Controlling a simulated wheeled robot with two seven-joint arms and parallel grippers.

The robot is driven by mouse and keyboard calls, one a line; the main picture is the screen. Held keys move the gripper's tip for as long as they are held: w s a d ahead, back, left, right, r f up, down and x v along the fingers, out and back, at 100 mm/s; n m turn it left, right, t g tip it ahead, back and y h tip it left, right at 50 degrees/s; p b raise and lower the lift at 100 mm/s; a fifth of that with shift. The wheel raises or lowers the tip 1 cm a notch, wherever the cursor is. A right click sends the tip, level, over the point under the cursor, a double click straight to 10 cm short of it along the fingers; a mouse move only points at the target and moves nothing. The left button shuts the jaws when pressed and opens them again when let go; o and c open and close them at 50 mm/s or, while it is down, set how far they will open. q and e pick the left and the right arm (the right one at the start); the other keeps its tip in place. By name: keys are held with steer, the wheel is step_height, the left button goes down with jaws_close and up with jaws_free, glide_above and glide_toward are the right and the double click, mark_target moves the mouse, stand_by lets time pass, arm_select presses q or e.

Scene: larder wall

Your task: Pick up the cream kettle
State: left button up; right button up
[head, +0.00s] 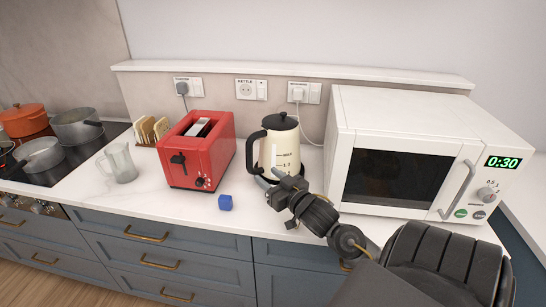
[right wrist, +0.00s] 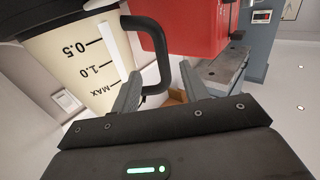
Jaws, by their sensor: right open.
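The cream kettle (head: 284,152) stands upright on the counter between the red toaster and the microwave. It has a black lid, base and handle, and its handle (head: 255,150) faces left. My right gripper (head: 267,177) is open in front of the kettle's handle side. In the right wrist view the cream kettle (right wrist: 75,62) appears upside down at the left, with its scale marks showing. There the black handle shows between the two open fingers of my right gripper (right wrist: 160,74); I cannot tell whether they touch it. My left gripper is not in view.
The red toaster (head: 196,150) stands close left of the kettle, the white microwave (head: 390,165) close right. A blue cube (head: 225,203) lies near the counter's front edge. A glass jug (head: 120,163), toast rack (head: 150,131) and pots (head: 78,126) are further left.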

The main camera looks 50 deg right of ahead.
mark_target(252, 161)
steer(key=w, duration=0.3)
steer(key=w+d+p, duration=0.1)
steer(key=w, duration=0.1)
steer(key=shift+w+r, duration=0.1)
steer(key=shift+w+a+r, duration=0.1)
steer(key=shift+r, duration=0.1)
steer(key=w+p, duration=0.2)
steer(key=w, duration=0.3)
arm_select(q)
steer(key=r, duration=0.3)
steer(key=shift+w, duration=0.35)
arm_select(e)
steer(key=shift+s+d, duration=0.1)
steer(key=shift+d, duration=0.1)
jaws_close()
